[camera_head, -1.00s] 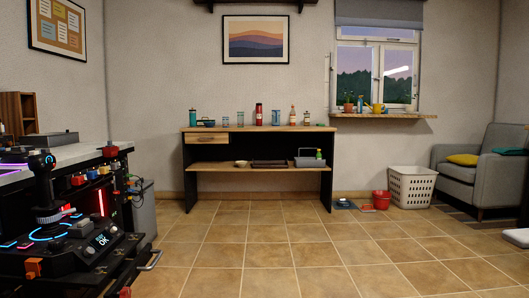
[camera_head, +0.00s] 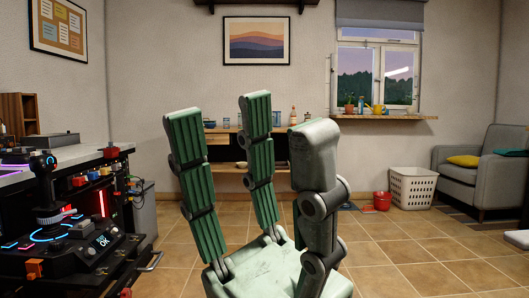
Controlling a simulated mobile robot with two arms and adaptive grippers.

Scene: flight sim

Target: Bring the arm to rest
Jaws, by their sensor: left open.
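My left gripper (camera_head: 245,135) stands large in the middle of the head view, close to the camera. Its green-padded fingers point up and are spread apart. It is open, with nothing between the fingers. It hides much of the wooden table (camera_head: 222,168) by the back wall. My right gripper is not in view.
A control desk with a joystick (camera_head: 47,190) and lit buttons stands at the left. The tiled floor (camera_head: 400,250) at front right is mostly clear.

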